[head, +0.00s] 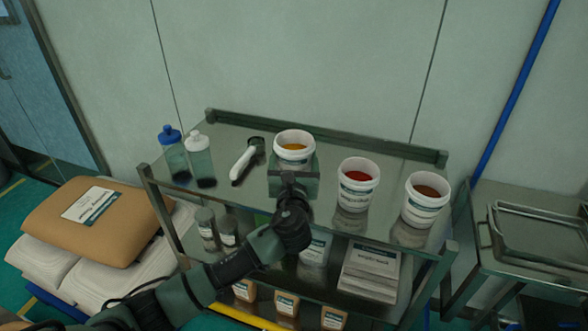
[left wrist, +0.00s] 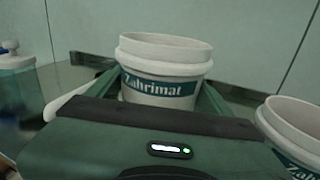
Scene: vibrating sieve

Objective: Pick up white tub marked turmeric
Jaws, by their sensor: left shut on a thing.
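A white tub with yellow-orange contents (head: 294,139) is at the middle of the cart's top shelf. My left gripper (head: 292,166) is shut on it, with a finger on each side of its wall. In the left wrist view the tub (left wrist: 165,58) is upright between the green fingers, and its dark teal label reads "Zahrimat". The gripper body hides the tub's lower part, so I cannot tell whether its base touches the shelf. My right gripper is not in view.
To the right stand a tub with red contents (head: 357,185) and a tub with brown-orange contents (head: 426,200). A white-handled tool (head: 243,164) and two bottles (head: 200,158) are to the left. A raised rail (head: 400,150) runs along the shelf's back.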

